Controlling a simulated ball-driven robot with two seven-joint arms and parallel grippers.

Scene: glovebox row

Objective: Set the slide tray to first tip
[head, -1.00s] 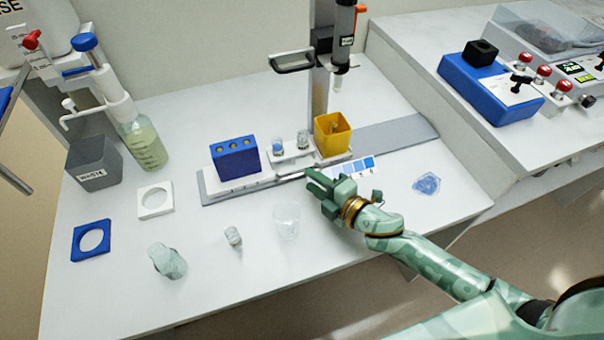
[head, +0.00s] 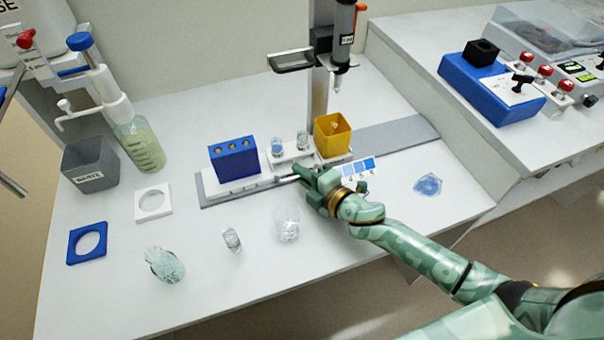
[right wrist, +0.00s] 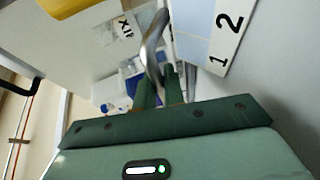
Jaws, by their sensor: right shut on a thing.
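The white slide tray (head: 267,183) sits on a long grey rail (head: 395,134). It carries a blue rack (head: 233,158) at its left, small vials (head: 277,146) in the middle and a yellow bin (head: 332,136) at its right. My right gripper (head: 299,173) is at the tray's front edge, shut on a metal handle. In the right wrist view the curved handle (right wrist: 153,48) rises from between the fingers (right wrist: 159,88). A scale strip (right wrist: 215,32) with numbers 1 and 2 lies beside it. In the head view the strip (head: 358,168) is partly hidden behind my gripper. My left gripper is out of view.
A dispensing column (head: 323,85) stands behind the tray. In front lie a clear beaker (head: 287,224), a small vial (head: 231,239) and a crumpled clear item (head: 163,264). A bottle (head: 140,147) and grey waste bin (head: 90,165) stand left.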

